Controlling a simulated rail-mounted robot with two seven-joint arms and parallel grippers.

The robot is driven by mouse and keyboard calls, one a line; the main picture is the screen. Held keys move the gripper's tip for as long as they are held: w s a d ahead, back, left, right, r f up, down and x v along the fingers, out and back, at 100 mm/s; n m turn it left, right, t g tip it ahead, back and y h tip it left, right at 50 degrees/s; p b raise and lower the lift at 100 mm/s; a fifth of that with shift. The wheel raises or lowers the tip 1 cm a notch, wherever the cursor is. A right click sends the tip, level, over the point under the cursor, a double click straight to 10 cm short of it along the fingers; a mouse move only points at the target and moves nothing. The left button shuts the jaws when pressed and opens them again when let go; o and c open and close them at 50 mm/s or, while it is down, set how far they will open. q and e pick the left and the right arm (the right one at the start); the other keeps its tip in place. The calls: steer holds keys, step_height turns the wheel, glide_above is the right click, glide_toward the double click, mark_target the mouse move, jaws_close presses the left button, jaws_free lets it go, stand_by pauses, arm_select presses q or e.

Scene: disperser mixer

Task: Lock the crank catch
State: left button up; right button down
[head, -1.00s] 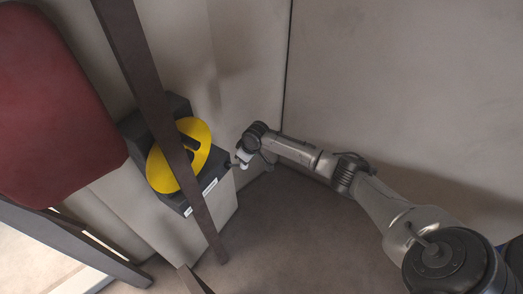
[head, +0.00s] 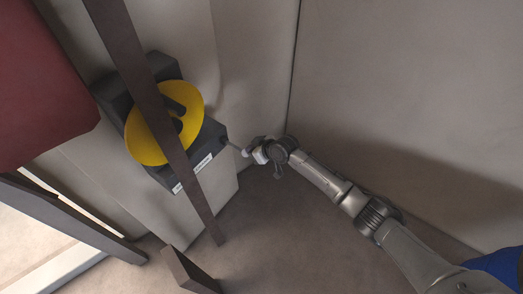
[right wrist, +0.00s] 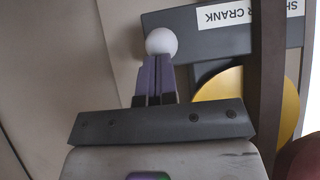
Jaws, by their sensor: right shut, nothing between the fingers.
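The crank unit is a dark box (head: 207,143) with a yellow disc (head: 144,142) on its face, which carries a dark crank handle. A short thin catch lever (head: 232,146) sticks out from the box's right side. Its white ball knob (right wrist: 161,42) shows in the right wrist view, just beyond my fingertips. My right gripper (head: 252,154) is shut and empty, with its fingertips (right wrist: 157,68) at or touching the knob; contact is unclear. The box also shows in the right wrist view (right wrist: 225,43), with a label reading partly "CRANK". My left gripper is out of view.
A dark slanting bar (head: 160,105) crosses in front of the disc and box. A dark red panel (head: 40,90) is at the left. A beige wall (head: 400,90) stands behind my right arm. The floor (head: 290,240) right of the box is clear.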

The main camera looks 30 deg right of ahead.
steer(key=shift+a, duration=0.1)
stand_by(0.4)
steer(key=shift+r, duration=0.1)
steer(key=s+d+r+p, duration=0.4)
steer(key=s+r, duration=0.3)
steer(key=r, duration=0.3)
steer(key=shift+r, duration=0.2)
steer(key=shift+d, duration=0.1)
stand_by(0.4)
